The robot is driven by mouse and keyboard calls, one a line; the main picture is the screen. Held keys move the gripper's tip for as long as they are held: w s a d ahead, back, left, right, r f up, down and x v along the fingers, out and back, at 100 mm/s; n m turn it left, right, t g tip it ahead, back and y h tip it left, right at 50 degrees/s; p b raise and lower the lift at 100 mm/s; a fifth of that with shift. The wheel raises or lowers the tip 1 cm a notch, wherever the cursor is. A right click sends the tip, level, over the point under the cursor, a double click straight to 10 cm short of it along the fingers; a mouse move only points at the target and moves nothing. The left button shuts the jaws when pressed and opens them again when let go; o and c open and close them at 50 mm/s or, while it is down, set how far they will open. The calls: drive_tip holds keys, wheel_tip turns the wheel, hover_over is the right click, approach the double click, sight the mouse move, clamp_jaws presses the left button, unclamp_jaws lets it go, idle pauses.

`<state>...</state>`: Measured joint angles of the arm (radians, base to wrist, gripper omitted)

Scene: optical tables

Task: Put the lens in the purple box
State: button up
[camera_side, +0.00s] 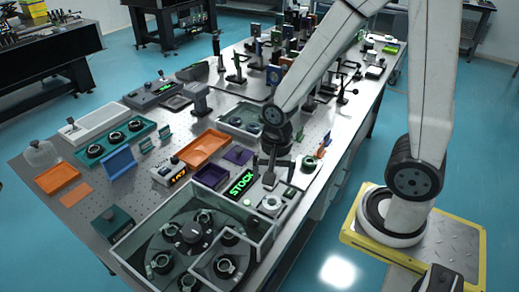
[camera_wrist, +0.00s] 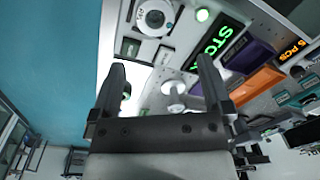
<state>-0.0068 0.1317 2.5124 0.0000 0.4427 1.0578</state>
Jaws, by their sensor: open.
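The purple box (camera_side: 211,176) stands open on the optical table, left of my gripper in the side view; in the wrist view a purple box side (camera_wrist: 247,56) shows beyond the right finger. My gripper (camera_side: 272,180) points down above the table, beside the green STOCK display. In the wrist view its fingers (camera_wrist: 161,68) are apart with nothing held. A small pale round piece (camera_wrist: 173,88) shows between and below the fingers; I cannot tell whether it is the lens. A green-ringed round mount (camera_side: 310,162) stands right of the gripper.
A STOCK display (camera_side: 242,184) stands between the purple box and the gripper. A large grey-green bin with round mounts (camera_side: 150,225) fills the near end. A white round device (camera_side: 271,204) sits in front of the gripper. An orange tray (camera_side: 203,148) lies behind the purple box.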

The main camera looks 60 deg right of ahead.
drive_tip(key=r+n, duration=0.1)
drive_tip(key=n, duration=0.3)
drive_tip(key=w+n+t, duration=0.1)
drive_tip(key=n, duration=0.3)
drive_tip(key=r+n+t, duration=0.1)
drive_tip(key=n, duration=0.3)
drive_tip(key=shift+w+d+r, duration=0.1)
drive_tip(key=shift+w+r, duration=0.05)
drive_tip(key=shift+r, duration=0.2)
drive_tip(key=shift+n, duration=0.3)
drive_tip(key=f+n, duration=0.1)
drive_tip(key=n, duration=0.4)
drive_tip(key=n+g, duration=0.1)
drive_tip(key=n, duration=0.5)
drive_tip(key=s+f+n, duration=0.1)
drive_tip(key=n, duration=0.5)
drive_tip(key=shift+a+f+g, duration=0.3)
drive_tip(key=shift+a+g, duration=0.05)
drive_tip(key=shift+g, duration=0.05)
drive_tip(key=n, duration=0.4)
drive_tip(key=f+n, duration=0.1)
drive_tip(key=n, duration=0.2)
drive_tip(key=shift+s+a+g, duration=0.15)
drive_tip(key=shift+s+g, duration=0.15)
drive_tip(key=shift+g, duration=0.1)
